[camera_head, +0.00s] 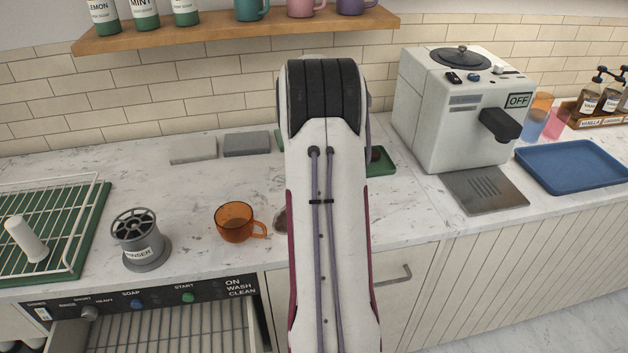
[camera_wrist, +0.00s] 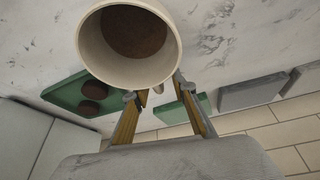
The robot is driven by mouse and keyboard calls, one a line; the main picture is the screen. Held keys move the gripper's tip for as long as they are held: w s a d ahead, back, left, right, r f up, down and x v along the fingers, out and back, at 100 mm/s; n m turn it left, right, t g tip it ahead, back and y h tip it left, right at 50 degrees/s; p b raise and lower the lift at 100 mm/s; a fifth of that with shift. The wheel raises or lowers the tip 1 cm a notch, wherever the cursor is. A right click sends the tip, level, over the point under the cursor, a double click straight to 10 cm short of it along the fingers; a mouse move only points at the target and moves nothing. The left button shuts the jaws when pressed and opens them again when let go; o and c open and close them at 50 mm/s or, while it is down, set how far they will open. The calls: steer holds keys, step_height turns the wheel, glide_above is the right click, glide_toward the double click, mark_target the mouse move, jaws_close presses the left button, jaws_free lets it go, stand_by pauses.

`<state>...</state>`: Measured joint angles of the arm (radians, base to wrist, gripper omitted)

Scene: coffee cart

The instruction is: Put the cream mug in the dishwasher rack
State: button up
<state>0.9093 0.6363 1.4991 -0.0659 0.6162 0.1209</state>
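The cream mug (camera_wrist: 91,55) is upright on the marble counter in the wrist view, with a brown bottom or residue inside. My gripper (camera_wrist: 156,88) is open beside the mug, its two fingers apart on either side of what looks like the handle. I cannot tell whether either finger touches it. The dishwasher rack (camera_head: 180,330) is a wire rack in the open dishwasher at the lower left, below the control panel (camera_head: 150,301). The part of the rack in view looks empty.
An amber glass cup (camera_head: 234,222) stands left of my arm, beside the rinser (camera_head: 140,240). A green tray (camera_wrist: 60,93) holds brown round items. A drying rack (camera_head: 60,225) is at the left, the coffee machine (camera_head: 450,115) and a blue tray (camera_head: 575,165) at the right.

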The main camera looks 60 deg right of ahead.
steer(key=shift+x, duration=0.8)
steer(key=shift+c, duration=0.2)
jaws_close()
steer(key=shift+r, duration=0.1)
